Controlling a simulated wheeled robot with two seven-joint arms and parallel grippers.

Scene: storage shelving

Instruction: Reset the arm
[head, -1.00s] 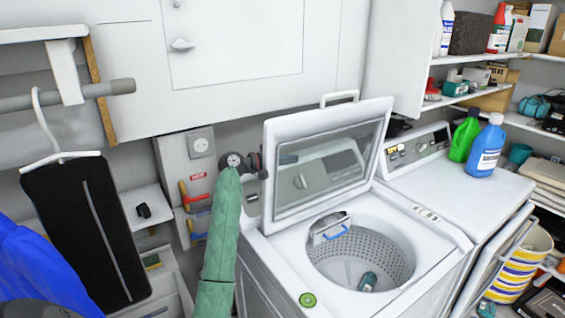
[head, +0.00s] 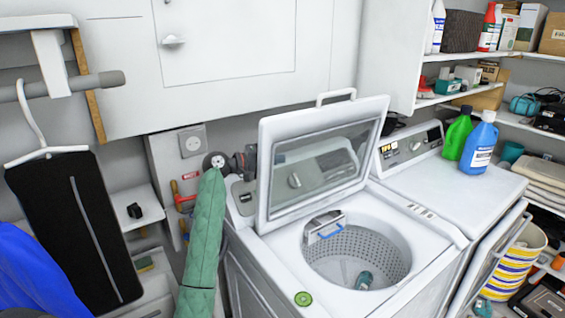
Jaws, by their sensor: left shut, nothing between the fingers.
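My left gripper (head: 244,164) shows small in the middle left of the head view, dark grey, with a round grey joint beside it. It is at the left of the washer's raised lid (head: 265,180), near its edge. It looks shut and holds nothing I can see. Whether the gripper touches the lid or the board I cannot tell. My right gripper is not in view.
The open washer (head: 405,232) has a small dark teal item (head: 364,280) in its drum. Green (head: 458,133) and blue (head: 479,142) bottles stand on the machine beside it. A black garment (head: 75,230) hangs at left. Stocked shelves (head: 515,118) line the right.

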